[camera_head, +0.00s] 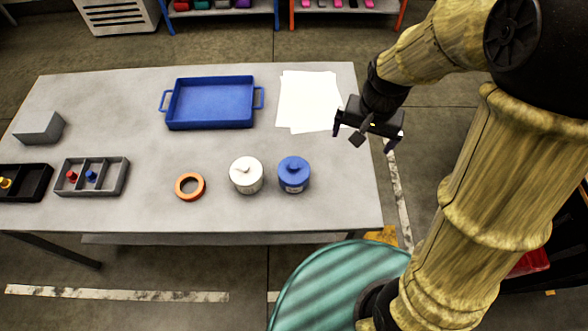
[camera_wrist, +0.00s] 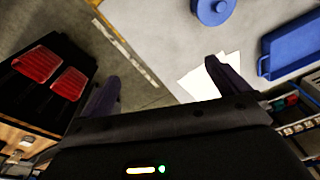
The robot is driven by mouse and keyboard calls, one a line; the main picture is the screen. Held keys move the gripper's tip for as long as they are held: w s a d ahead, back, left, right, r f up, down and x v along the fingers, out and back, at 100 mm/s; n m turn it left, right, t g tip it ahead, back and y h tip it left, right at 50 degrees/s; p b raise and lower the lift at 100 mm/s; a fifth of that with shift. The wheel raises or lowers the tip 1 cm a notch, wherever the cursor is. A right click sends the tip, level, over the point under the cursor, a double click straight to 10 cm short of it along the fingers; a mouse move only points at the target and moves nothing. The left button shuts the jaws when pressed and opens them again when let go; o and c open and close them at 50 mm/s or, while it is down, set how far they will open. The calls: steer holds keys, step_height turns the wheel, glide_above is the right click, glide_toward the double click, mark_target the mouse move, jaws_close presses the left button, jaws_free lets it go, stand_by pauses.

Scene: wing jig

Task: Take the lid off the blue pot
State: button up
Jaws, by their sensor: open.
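The blue pot (camera_head: 294,179) stands upright near the front right of the table, with its blue knobbed lid (camera_head: 293,165) on top. The pot also shows from above at the top edge of the wrist view (camera_wrist: 213,10), partly cut off. My gripper (camera_head: 366,138) is open and empty. It hangs near the table's right edge, up and to the right of the pot in the head view, and apart from it. In the wrist view its two fingers (camera_wrist: 162,80) have nothing between them.
A white lidded pot (camera_head: 246,177) stands close left of the blue pot, with an orange ring (camera_head: 190,186) further left. White paper sheets (camera_head: 306,98) and a blue tray (camera_head: 211,103) lie behind. Grey (camera_head: 106,189) and black (camera_head: 43,183) bins and a grey block (camera_head: 39,129) are at left.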

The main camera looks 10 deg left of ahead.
steer(key=w+a+f+m+g, duration=0.1)
steer(key=a+f, duration=0.1)
steer(key=a, duration=1.4)
steer(key=shift+a+h, duration=0.15)
steer(key=shift+h, duration=0.15)
steer(key=shift+w+f, duration=0.1)
glide_above(294, 165)
steer(key=f+p, duration=0.1)
steer(key=f, duration=1.1)
steer(key=shift+a+f, duration=0.1)
steer(key=shift+a, duration=0.1)
steer(key=shift+f, duration=0.1)
steer(key=shift+d+f+p, duration=0.2)
steer(key=shift+f+p, duration=0.35)
steer(key=shift+f, duration=1.95)
